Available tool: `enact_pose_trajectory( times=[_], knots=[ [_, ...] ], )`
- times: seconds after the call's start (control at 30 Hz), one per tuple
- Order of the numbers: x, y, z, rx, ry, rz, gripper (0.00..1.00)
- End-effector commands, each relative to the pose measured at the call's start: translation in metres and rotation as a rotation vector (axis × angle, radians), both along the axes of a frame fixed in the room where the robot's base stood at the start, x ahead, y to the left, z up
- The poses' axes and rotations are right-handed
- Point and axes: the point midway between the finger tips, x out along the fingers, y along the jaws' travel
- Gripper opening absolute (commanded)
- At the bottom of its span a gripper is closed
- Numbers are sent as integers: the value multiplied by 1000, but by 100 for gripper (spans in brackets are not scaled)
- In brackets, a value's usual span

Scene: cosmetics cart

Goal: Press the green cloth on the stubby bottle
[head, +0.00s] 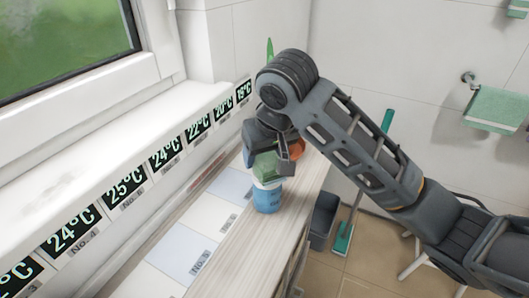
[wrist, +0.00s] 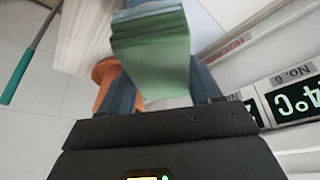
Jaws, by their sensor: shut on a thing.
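The green cloth (head: 265,164) is folded into a thick pad and held in my gripper (head: 274,158). In the wrist view the cloth (wrist: 152,55) fills the space between the two fingers. The stubby bottle (head: 267,199) is blue with a pale top and stands upright on the wooden counter. The cloth is right over the bottle's top in the head view. I cannot tell for sure whether they touch. My gripper is shut on the cloth, above the bottle.
An orange object (head: 296,150) is close behind my gripper. Numbered displays (head: 125,189) line the wall ledge on the left. The counter (head: 262,245) is bare in front of the bottle. A dark bin (head: 323,220) and a green-headed broom (head: 343,239) stand on the floor to the right.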

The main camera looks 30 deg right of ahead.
Motion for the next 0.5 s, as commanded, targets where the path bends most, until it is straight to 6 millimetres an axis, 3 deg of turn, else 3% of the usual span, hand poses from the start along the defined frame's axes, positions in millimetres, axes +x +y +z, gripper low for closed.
enact_pose_trajectory(
  times=[0.5],
  knots=[
    [0,1,39,1,1,0,39]
  ],
)
